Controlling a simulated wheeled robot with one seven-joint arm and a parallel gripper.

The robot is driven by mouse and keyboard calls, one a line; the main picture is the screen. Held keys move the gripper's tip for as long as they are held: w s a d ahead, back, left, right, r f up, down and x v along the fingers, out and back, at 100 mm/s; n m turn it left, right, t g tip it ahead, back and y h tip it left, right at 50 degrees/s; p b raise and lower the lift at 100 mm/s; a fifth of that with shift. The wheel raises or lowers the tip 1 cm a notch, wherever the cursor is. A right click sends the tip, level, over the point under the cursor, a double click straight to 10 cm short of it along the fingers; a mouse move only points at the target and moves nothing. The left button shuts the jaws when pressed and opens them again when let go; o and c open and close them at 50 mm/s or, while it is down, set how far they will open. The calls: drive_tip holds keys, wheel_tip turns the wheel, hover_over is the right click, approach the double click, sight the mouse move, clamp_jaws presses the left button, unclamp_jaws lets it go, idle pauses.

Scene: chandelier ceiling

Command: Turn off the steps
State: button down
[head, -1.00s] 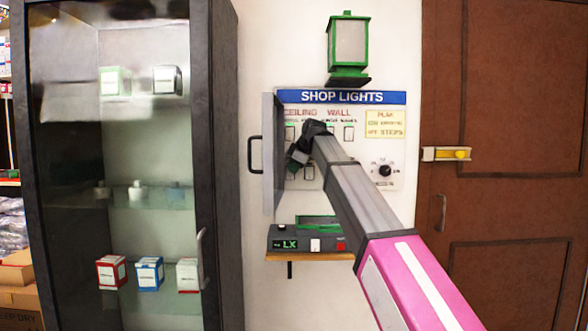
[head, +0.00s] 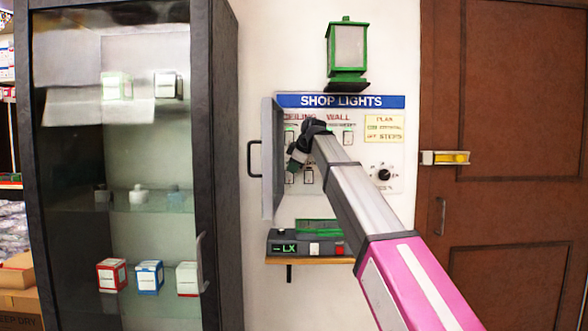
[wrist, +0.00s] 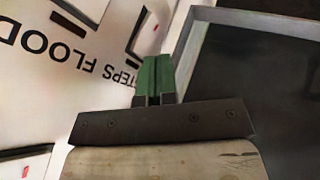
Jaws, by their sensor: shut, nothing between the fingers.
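The white SHOP LIGHTS panel (head: 367,160) is on the wall, with small dark-framed switches under CEILING and WALL headings. My arm hides part of it. My gripper (head: 296,158) is in front of the panel's lower left switches. In the wrist view its green fingers (wrist: 154,78) are shut and empty, beside the STEPS label (wrist: 122,77), which reads upside down next to FLOOD. A dark-framed switch (wrist: 139,30) with a red mark is just beyond the fingertips. I cannot tell whether the fingers touch the panel, or which switch belongs to STEPS.
The panel's grey door (head: 268,160) stands open at left, close to my gripper. A knob (head: 384,174) and a yellow note (head: 384,128) are at right. Below is a shelf (head: 300,261) with an LX box (head: 290,247). A glass cabinet (head: 215,160) stands left, a brown door (head: 500,220) right.

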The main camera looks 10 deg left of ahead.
drive_tip(key=v, duration=1.1)
drive_tip(key=shift+w+a+r, duration=0.25)
drive_tip(key=shift+w, duration=0.05)
